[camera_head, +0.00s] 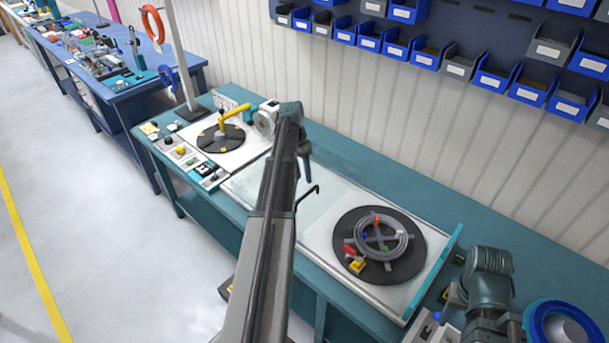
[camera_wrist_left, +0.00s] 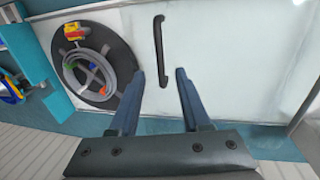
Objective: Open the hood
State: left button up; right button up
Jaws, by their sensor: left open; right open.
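The hood (camera_wrist_left: 225,50) appears as a clear, pale panel over the light deck of the bench machine; its edges are hard to make out. Its dark bar handle (camera_head: 308,195) stands out in the head view and also shows in the left wrist view (camera_wrist_left: 160,50). My left gripper (camera_head: 305,168) is over the bench, and its two open blue fingers show in the left wrist view (camera_wrist_left: 160,73). In that view the near end of the handle lies between the fingertips; I see no grip on it. My right gripper (camera_head: 486,300) is low at the right, its fingers unclear.
A dark turntable with a grey cable coil (camera_head: 382,240) lies right of the handle. A teal end wall (camera_head: 435,275) bounds the deck. A second turntable (camera_head: 220,139) with a yellow arm stands left. A blue reel (camera_head: 560,325) is at the lower right. Blue bins hang behind.

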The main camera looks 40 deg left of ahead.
pick_arm(q)
notch_tip(320, 180, up, 7)
jog(key=a+p, duration=0.1)
jog(key=p, duration=0.5)
jog(key=shift+a+r, duration=0.2)
pick_arm(e)
notch_tip(320, 180, up, 7)
jog(key=shift+r, duration=0.15)
pick_arm(q)
jog(key=s+d+f+m+g+y+b, duration=0.1)
jog(key=d+f+b, duration=0.25)
jog(key=d, duration=1.05)
jog(key=s+d+f+m+y+b, duration=0.1)
jog(key=d+f+b, duration=0.25)
jog(key=d, duration=1.15)
jog(key=s+d+f+b, duration=0.3)
jog(key=s+d, duration=0.3)
jog(key=d, duration=0.3)
jog(key=s+d+f+m+y+b, duration=0.1)
jog(key=s+d+f+b, duration=0.1)
jog(key=s+d, duration=0.5)
jog(key=d+f, duration=0.1)
jog(key=d, duration=0.1)
jog(key=shift+s+d+f+t+b, duration=0.15)
jog(key=shift+s+d+t+b, duration=0.15)
jog(key=shift+t+b, duration=0.1)
pick_arm(e)
notch_tip(320, 180, down, 13)
